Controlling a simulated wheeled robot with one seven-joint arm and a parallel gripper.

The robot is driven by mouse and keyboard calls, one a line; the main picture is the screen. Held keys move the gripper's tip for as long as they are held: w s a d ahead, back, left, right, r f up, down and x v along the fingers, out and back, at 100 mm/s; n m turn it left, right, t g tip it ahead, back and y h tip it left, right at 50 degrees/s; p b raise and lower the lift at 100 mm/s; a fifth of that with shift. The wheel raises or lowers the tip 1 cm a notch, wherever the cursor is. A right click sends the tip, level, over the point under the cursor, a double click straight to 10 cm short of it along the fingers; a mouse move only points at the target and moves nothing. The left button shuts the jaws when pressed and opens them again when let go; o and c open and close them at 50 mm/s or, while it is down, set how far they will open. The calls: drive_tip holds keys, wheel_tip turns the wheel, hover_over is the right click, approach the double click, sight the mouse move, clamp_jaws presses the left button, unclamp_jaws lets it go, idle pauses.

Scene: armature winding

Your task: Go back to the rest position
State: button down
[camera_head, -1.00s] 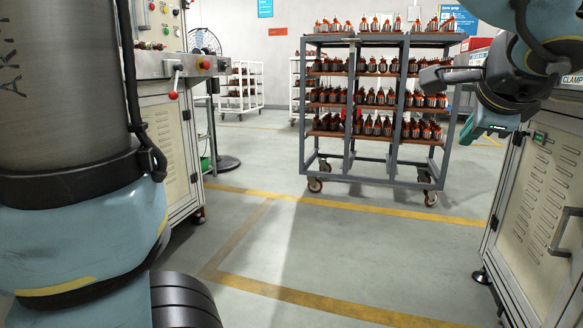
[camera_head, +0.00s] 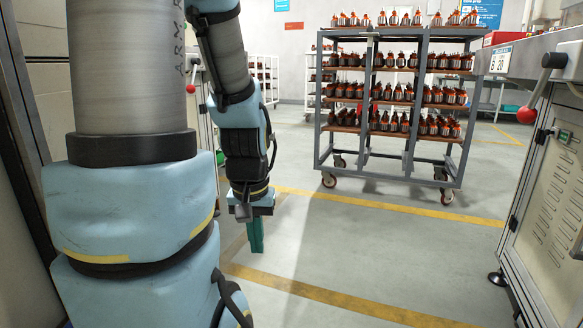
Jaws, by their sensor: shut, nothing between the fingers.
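My gripper (camera_head: 256,236) hangs below my blue and black wrist, left of the middle of the view. It points down over the open floor, clear of everything around it. It is shut with nothing held. The fingers are small and partly merge with the green and grey end parts. My arm bends down beside my large blue and grey column at the left.
A grey wheeled rack (camera_head: 390,110) with several shelves of orange-topped armatures stands behind and to the right. A machine cabinet (camera_head: 545,185) with a red-knobbed lever is at the right. White racks (camera_head: 264,75) stand farther back. The yellow-lined floor (camera_head: 370,255) is clear.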

wheel_tip(320, 180, up, 34)
drive_tip(key=p, duration=3.2)
drive_tip(key=shift+d+p, duration=0.15)
drive_tip(key=shift+p, duration=0.2)
drive_tip(key=c, duration=1.5)
unclamp_jaws()
drive_tip(key=shift+f, duration=0.15)
